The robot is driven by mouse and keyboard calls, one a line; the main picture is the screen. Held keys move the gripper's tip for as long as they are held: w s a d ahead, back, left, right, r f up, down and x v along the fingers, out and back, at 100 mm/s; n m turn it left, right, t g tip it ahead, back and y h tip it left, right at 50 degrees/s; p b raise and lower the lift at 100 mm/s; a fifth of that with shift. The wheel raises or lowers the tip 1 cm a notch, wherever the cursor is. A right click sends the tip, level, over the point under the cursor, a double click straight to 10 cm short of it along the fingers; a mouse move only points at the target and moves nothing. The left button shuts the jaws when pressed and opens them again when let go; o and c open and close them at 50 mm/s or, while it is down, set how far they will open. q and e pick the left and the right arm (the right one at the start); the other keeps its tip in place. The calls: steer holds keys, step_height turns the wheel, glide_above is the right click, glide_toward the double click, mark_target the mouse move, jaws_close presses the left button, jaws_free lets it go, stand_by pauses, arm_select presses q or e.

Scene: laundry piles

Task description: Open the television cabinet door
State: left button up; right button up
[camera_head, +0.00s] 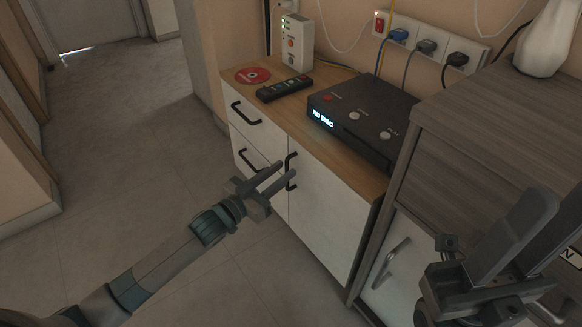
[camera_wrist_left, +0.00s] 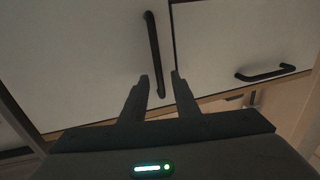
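The television cabinet has a wooden top (camera_head: 262,107) and a closed white door (camera_head: 325,215) with a dark vertical handle (camera_head: 291,160). My left gripper (camera_head: 288,172) is at this handle, with its fingers apart. In the left wrist view, the handle (camera_wrist_left: 152,45) runs down between the two open fingertips (camera_wrist_left: 160,78), with a gap on each side. I cannot tell how deep the handle sits between them. My right gripper (camera_head: 485,275) is at the lower right, in front of the grey cabinet; its finger opening is unclear.
Two drawers with dark handles (camera_head: 245,114) are left of the door. A black disc player (camera_head: 362,118), remote (camera_head: 284,88), red disc (camera_head: 252,75) and white box (camera_head: 297,42) stand on top. A grey wood cabinet (camera_head: 490,120) adjoins on the right. Floor (camera_head: 120,140) at left is clear.

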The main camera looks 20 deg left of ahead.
arm_select(q)
steer(key=shift+w+d, duration=0.2)
steer(key=shift+w, duration=0.2)
jaws_close()
steer(key=shift+s, duration=0.2)
